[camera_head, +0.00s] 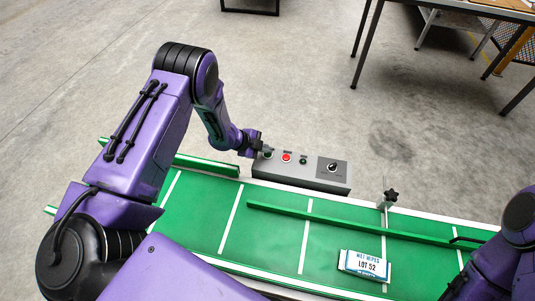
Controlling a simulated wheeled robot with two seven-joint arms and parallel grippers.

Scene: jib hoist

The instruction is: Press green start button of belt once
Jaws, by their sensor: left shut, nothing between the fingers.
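The grey control box (301,170) stands at the far side of the belt. Its top has a red button (287,157), a small dark greenish button or lamp (304,161) to the right of the red one, and a black knob (332,167) at the right end. Another dark greenish round part (268,155) sits at the left end, partly beside my fingers. My left gripper (257,146) is shut and empty, at the box's left end. I cannot tell whether it touches that part. My right arm shows at the lower right; its gripper is not in view.
The green belt (200,210) with white cross lines runs across the front. A white and blue carton marked LOT 52 (365,265) lies on it, near a green guide rail (340,226). A black clamp knob (391,195) stands right of the box.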

